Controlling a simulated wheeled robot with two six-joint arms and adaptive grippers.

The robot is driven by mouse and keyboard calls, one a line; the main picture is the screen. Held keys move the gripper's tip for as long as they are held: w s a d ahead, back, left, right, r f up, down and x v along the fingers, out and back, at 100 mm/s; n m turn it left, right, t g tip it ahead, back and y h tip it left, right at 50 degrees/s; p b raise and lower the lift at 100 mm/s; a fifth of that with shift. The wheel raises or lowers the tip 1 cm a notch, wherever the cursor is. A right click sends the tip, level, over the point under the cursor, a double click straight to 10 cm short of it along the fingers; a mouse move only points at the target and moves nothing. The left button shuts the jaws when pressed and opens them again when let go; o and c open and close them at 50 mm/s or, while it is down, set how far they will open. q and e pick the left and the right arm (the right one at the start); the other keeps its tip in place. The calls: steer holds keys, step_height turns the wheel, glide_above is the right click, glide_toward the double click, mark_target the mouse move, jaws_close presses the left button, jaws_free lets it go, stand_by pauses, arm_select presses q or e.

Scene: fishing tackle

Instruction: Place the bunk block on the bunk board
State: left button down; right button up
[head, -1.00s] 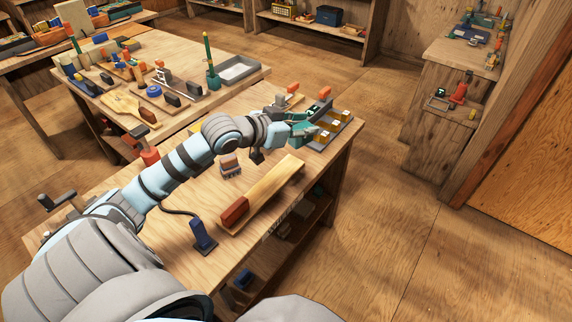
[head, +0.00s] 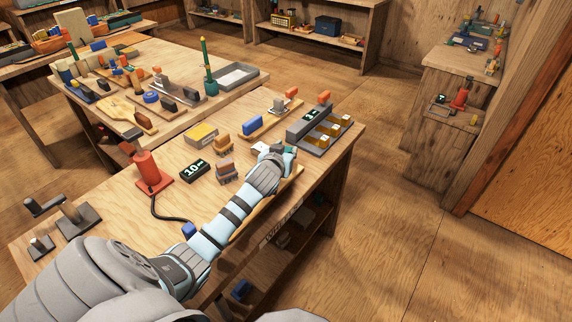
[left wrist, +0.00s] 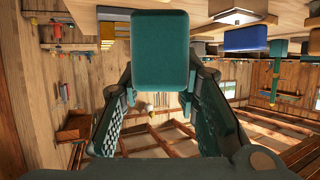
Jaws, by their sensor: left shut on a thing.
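My left gripper (head: 277,153) reaches over the far end of the bunk board (head: 292,178). The pale wooden board lies along the bench's front edge and is mostly hidden under my left arm. In the left wrist view my left gripper (left wrist: 163,100) is shut on a teal block with rounded corners, which I take for the bunk block (left wrist: 160,50). The block is hidden in the head view, so I cannot tell whether it touches the board. My right gripper is not in view.
A grey tray with yellow blocks (head: 318,143) stands beyond the gripper. The floor to the right is clear.

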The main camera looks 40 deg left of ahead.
arm_select(q)
step_height(320, 180, down, 4)
steer(key=shift+s+r+b, duration=0.1)
steer(key=shift+r+b, duration=0.1)
steer(key=shift+b, duration=0.2)
steer(key=c, duration=1.2)
jaws_free()
steer(key=shift+s+d+r, duration=0.1)
steer(key=shift+s+r, duration=0.1)
steer(key=p+v, duration=0.3)
steer(key=v, duration=0.8)
steer(key=shift+s, duration=0.2)
